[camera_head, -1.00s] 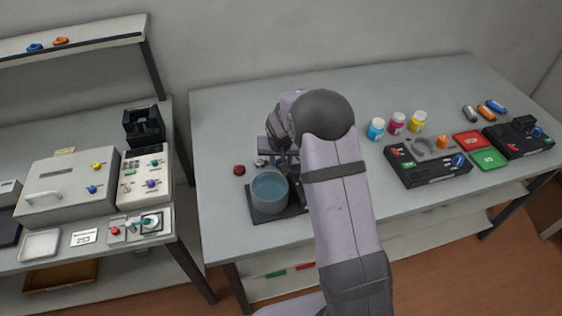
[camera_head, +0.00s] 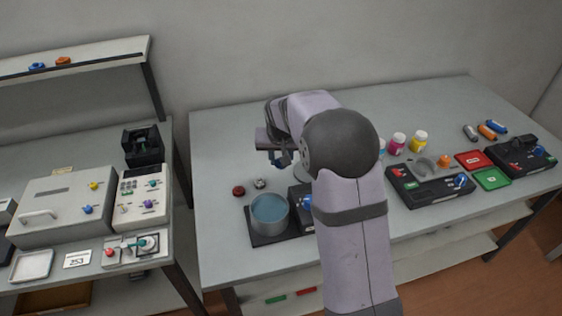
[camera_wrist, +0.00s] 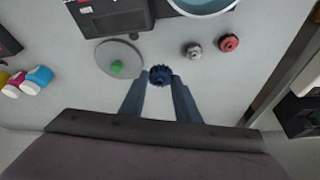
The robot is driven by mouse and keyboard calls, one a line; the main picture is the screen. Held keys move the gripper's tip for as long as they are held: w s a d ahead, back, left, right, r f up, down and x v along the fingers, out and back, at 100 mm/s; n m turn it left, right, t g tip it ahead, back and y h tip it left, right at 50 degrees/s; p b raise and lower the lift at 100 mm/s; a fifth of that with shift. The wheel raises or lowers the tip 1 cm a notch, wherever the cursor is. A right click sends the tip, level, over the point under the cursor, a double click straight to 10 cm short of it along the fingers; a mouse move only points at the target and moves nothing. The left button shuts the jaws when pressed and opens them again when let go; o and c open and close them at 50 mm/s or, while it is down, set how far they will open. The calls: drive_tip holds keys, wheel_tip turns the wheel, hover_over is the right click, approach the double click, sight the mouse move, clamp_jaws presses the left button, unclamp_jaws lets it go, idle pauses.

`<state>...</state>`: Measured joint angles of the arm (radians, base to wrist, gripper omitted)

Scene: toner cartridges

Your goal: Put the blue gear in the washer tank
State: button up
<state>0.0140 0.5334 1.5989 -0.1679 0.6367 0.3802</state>
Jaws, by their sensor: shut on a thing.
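The blue gear (camera_wrist: 160,75) is dark blue and toothed, and sits between my fingertips in the wrist view. My gripper (camera_wrist: 159,78) is shut on it, and appears held above the table. In the head view my gripper (camera_head: 279,160) is behind the washer tank, and the gear is too small to make out there. The washer tank (camera_head: 285,222) is a round grey vessel with blue liquid, on a black base. Part of its rim (camera_wrist: 207,14) shows at the top of the wrist view.
A red gear (camera_wrist: 228,42) and a grey gear (camera_wrist: 193,50) lie on the table near the tank. A black unit (camera_wrist: 115,15) adjoins the tank. Colored bottles (camera_head: 398,143) stand to the right.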

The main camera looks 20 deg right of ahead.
drive_tip(key=s+a+r+n+g+y+p, duration=0.1)
drive_tip(key=s+a+r+n+y+p, duration=0.1)
drive_tip(key=s+n, duration=0.4)
drive_tip(key=s+a+r+n+g+y+p, duration=0.1)
drive_tip(key=s+a+n+y+p, duration=0.2)
drive_tip(key=s+n+p, duration=0.3)
drive_tip(key=a+n+p, duration=0.1)
drive_tip(key=n, duration=0.4)
drive_tip(key=shift+r+n+g+y, duration=0.3)
drive_tip(key=shift+r+n+g, duration=0.05)
drive_tip(key=shift+n+g, duration=0.05)
drive_tip(key=shift+f, duration=0.15)
wheel_tip(320, 180, down, 8)
drive_tip(key=b, duration=0.7)
drive_tip(key=shift+f, duration=0.25)
idle(0.3)
drive_tip(key=shift+f+b, duration=0.8)
drive_tip(key=shift+b, duration=0.85)
idle(1.6)
idle(0.4)
